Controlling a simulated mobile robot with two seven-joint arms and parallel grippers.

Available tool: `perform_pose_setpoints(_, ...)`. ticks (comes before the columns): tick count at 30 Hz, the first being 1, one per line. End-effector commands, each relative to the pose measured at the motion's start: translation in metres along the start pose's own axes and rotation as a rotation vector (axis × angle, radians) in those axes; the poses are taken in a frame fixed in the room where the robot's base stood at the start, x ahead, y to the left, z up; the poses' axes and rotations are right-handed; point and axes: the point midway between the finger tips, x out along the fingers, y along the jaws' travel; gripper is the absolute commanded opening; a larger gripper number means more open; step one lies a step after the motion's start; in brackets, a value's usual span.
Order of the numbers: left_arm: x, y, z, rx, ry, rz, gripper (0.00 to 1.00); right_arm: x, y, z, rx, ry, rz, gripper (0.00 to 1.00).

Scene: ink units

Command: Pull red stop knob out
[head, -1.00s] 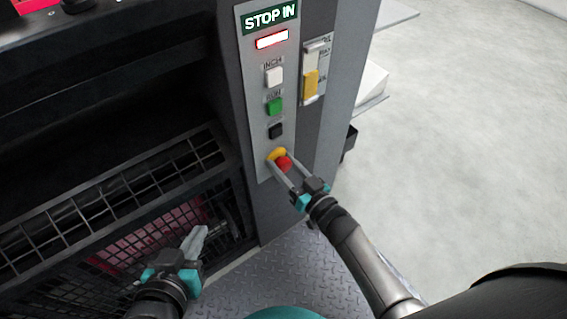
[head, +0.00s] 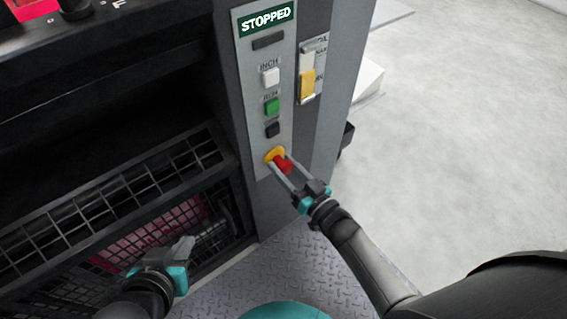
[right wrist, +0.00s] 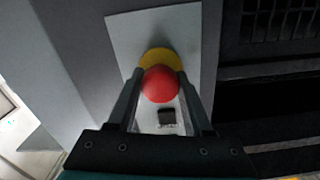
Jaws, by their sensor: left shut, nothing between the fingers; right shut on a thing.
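The red stop knob (head: 283,163) stands out from its yellow collar (head: 273,154) at the bottom of the grey control panel (head: 258,108). My right gripper (head: 286,169) is shut on the knob, one finger on each side; the right wrist view shows the red knob (right wrist: 160,84) between the fingers, with the yellow collar (right wrist: 157,57) behind it. The panel's display (head: 267,20) reads STOPPED, and the lamp below it (head: 269,41) is dark. My left gripper (head: 184,248) is shut and empty, low in front of the mesh guard.
Above the knob are a black button (head: 272,130), a green button (head: 271,106) and a white button (head: 270,77). A yellow slider (head: 307,84) sits to the right. The mesh guard (head: 110,240) is at lower left. Open floor (head: 450,150) lies to the right.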

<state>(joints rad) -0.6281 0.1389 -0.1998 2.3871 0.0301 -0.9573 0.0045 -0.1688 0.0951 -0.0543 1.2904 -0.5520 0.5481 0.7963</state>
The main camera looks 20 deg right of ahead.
Motion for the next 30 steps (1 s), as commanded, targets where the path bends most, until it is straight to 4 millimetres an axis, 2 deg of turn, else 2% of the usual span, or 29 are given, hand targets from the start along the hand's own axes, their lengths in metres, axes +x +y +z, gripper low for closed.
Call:
perform_pose_setpoints(6, 0.000, 0.000, 0.000, -0.001, 0.001, 0.000, 0.00, -0.004, 0.000, 0.002, 0.000, -0.002, -0.002, 0.00)
perform_pose_setpoints(7, 0.000, 0.000, 0.000, -0.001, 0.001, 0.000, 0.00, -0.004, 0.000, 0.002, 0.000, -0.002, -0.001, 0.53)
perform_pose_setpoints(14, 0.000, 0.000, 0.000, -0.001, 0.001, 0.001, 0.00, -0.003, 0.000, 0.001, 0.000, -0.001, -0.001, 0.79)
perform_pose_setpoints(15, 0.000, 0.000, 0.000, -0.001, 0.001, 0.001, 0.00, -0.003, 0.000, 0.001, 0.000, -0.001, -0.001, 0.81)
perform_pose_setpoints(24, 0.000, 0.000, 0.000, -0.001, -0.001, 0.001, 0.00, -0.003, 0.000, 0.001, 0.000, -0.001, 0.000, 0.81)
perform_pose_setpoints(30, -0.008, -0.008, 0.005, -0.001, -0.074, -0.022, 0.00, -0.015, 0.000, 0.000, 0.000, -0.003, 0.000, 0.81)
